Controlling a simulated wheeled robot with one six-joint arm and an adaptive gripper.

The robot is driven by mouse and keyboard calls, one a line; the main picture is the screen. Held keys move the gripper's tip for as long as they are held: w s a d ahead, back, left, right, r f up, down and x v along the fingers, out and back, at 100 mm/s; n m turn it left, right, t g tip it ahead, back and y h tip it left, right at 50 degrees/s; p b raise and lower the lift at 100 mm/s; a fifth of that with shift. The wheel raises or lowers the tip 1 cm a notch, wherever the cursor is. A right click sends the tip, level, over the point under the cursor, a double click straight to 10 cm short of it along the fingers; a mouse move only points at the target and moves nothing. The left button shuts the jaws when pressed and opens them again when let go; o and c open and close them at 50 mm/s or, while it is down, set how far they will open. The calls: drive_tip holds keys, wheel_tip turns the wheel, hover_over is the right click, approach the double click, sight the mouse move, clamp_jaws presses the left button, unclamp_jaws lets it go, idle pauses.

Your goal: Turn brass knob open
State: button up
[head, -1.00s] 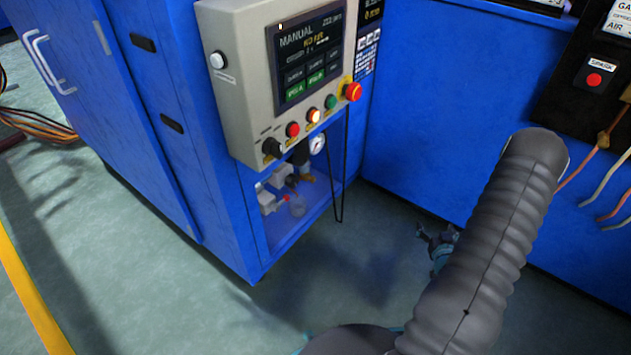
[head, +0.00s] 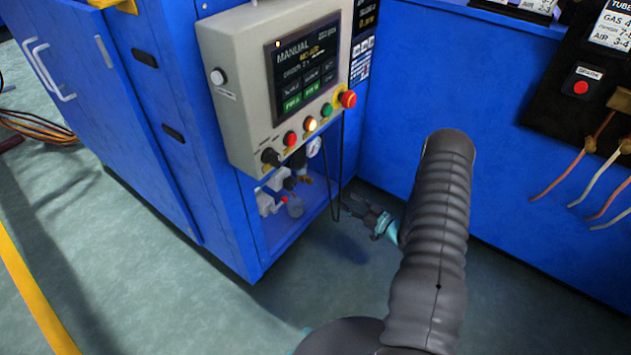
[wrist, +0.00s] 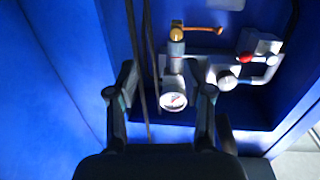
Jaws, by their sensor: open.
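The brass knob (wrist: 177,33) is a small gold-coloured piece on the pipework in the recess, near the top middle of the wrist view. A thin copper-coloured lever or rod reaches right from beside it. In the head view a small brass part (head: 306,179) shows low in the cabinet opening, below the gauge. My gripper (wrist: 167,82) is open and empty, its two fingers on either side of the gauge in the picture, apart from the knob. In the head view my gripper (head: 352,208) is just right of the opening, partly behind my arm.
A round pressure gauge (wrist: 174,101) sits below the knob in the wrist view. Dark hanging cables (wrist: 146,70) run close to the left finger. A red-tipped valve (wrist: 246,58) is to the right. The control panel (head: 235,120) overhangs the opening; blue cabinet walls flank it.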

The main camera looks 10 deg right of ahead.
sight(312, 181)
drive_tip(key=shift+n+g+y, duration=0.4)
drive_tip(key=shift+n+y, duration=0.2)
drive_tip(key=shift+y, duration=0.3)
drive_tip(key=x, duration=0.9)
drive_tip(key=a+r+x, duration=0.1)
drive_tip(key=x, duration=0.4)
drive_tip(key=shift+s, duration=0.3)
clamp_jaws()
